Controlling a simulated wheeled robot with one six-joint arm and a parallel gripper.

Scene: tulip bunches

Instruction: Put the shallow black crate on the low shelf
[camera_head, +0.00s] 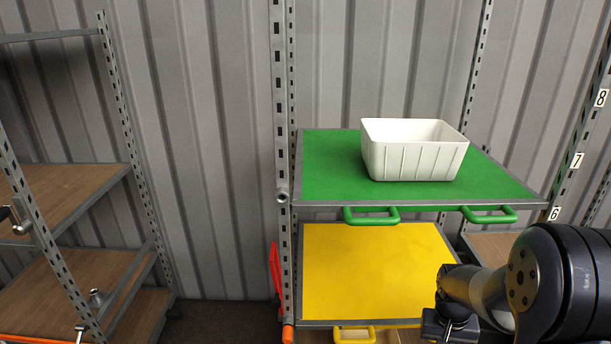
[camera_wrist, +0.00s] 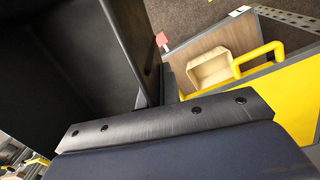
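A black crate (camera_wrist: 75,45) fills the upper left of the wrist view, very close. I see its dark inside and an upright wall; the rest is cut off. A dark bolted part of my gripper (camera_wrist: 165,122) lies along the crate's near side; the fingertips cannot be made out, so its grip is unclear. In the head view my arm enters at lower right, with its end cut off and no crate visible. The rack there has a green shelf (camera_head: 325,168) above a yellow shelf (camera_head: 365,270). A wooden shelf (camera_wrist: 232,30) shows below the yellow one in the wrist view.
A white crate (camera_head: 415,160) stands on the green shelf. The yellow shelf's visible top is bare. A cream crate (camera_wrist: 210,68) sits on the wooden shelf, beside the yellow handle (camera_wrist: 262,55). Metal posts (camera_head: 283,120) and green handles (camera_head: 372,216) edge the rack. Another rack (camera_head: 65,190) stands left.

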